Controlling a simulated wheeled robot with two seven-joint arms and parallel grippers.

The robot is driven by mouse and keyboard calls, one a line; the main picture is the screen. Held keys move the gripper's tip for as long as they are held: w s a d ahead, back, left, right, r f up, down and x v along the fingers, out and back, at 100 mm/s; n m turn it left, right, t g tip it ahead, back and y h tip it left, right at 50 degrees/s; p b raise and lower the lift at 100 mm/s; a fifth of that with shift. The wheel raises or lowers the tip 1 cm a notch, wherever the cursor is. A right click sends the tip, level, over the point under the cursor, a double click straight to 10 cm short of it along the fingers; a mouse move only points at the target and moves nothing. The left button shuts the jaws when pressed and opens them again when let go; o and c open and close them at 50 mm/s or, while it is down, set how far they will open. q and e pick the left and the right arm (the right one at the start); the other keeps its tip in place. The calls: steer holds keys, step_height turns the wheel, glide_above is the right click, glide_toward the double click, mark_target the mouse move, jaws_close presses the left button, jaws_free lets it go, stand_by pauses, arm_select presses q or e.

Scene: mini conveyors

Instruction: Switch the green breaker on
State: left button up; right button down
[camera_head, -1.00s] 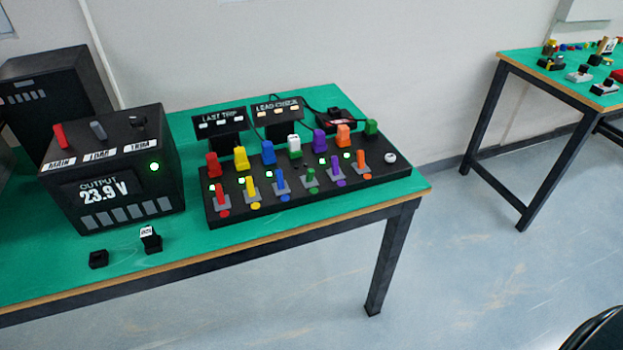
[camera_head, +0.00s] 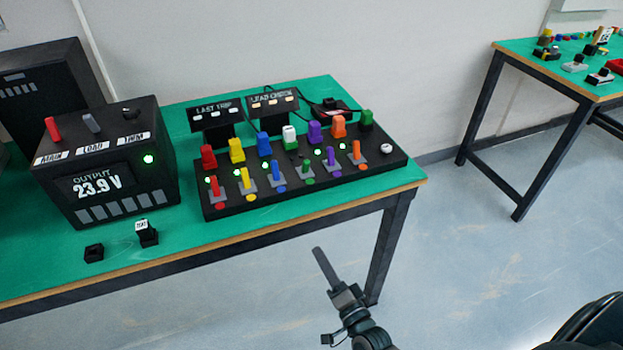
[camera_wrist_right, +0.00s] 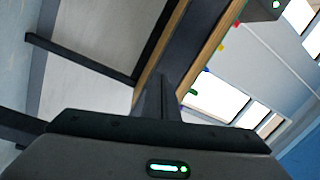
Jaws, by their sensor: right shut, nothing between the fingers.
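The green breaker (camera_head: 305,168) is a small green lever on the black breaker panel (camera_head: 235,201), between the blue lever (camera_head: 277,171) and the purple lever (camera_head: 331,156). It looks shorter than its neighbours, and I see no lit lamp beside it. Small green lamps glow by several other levers. My right gripper (camera_head: 318,253) is shut and empty, in front of the table's front edge and below the panel, well apart from it. My left gripper is not in view.
A black power supply (camera_head: 105,160) reading 23.9 V stands left on the green table (camera_head: 205,233). Two small black blocks lie near the front edge. The floor right of the table is clear.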

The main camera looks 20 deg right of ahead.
mark_target(307, 167)
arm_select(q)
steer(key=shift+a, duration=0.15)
arm_select(e)
step_height(307, 167, up, 11)
steer(key=d+m+t+h, duration=0.1)
steer(key=d+m+t, duration=0.1)
steer(key=m, duration=0.3)
steer(key=shift+w+d+f+t+h, duration=0.2)
steer(key=shift+w+d+t+h, duration=0.1)
steer(key=shift+w+d+t, duration=0.1)
steer(key=shift+w, duration=0.1)
